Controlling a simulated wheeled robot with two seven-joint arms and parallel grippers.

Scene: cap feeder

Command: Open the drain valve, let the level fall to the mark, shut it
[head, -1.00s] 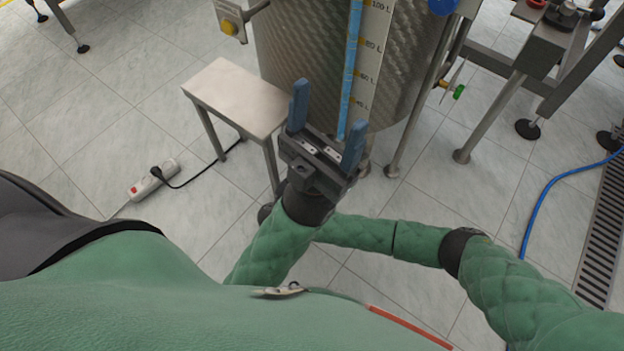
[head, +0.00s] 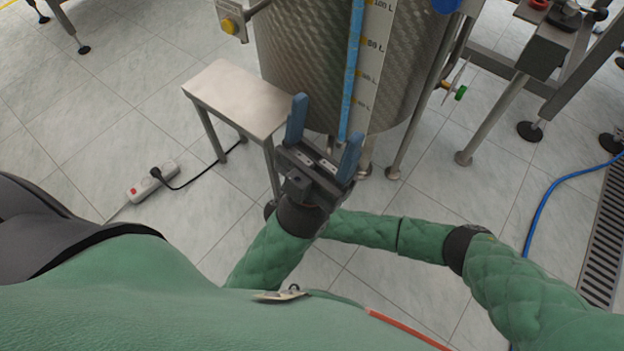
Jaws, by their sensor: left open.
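A steel tank (head: 285,55) stands ahead, its top cut off by the picture edge. Its sight tube (head: 353,65) shows a blue column running up out of view, so the liquid's top is not seen. A litre scale (head: 376,50) with yellow marks lies beside it. My left gripper (head: 324,125) is open and empty, its blue fingers pointing up in the picture, in front of the tank's lower part. A short outlet (head: 366,163) shows below the tank, partly hidden by the gripper; whether it carries the valve, I cannot tell.
A small steel table (head: 235,95) stands left of the tank. A power strip (head: 153,182) and cable lie on the floor. A green knob (head: 461,92) sits on a thin wheel right of the tank. A blue hose (head: 545,195) runs near the floor drain (head: 602,235).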

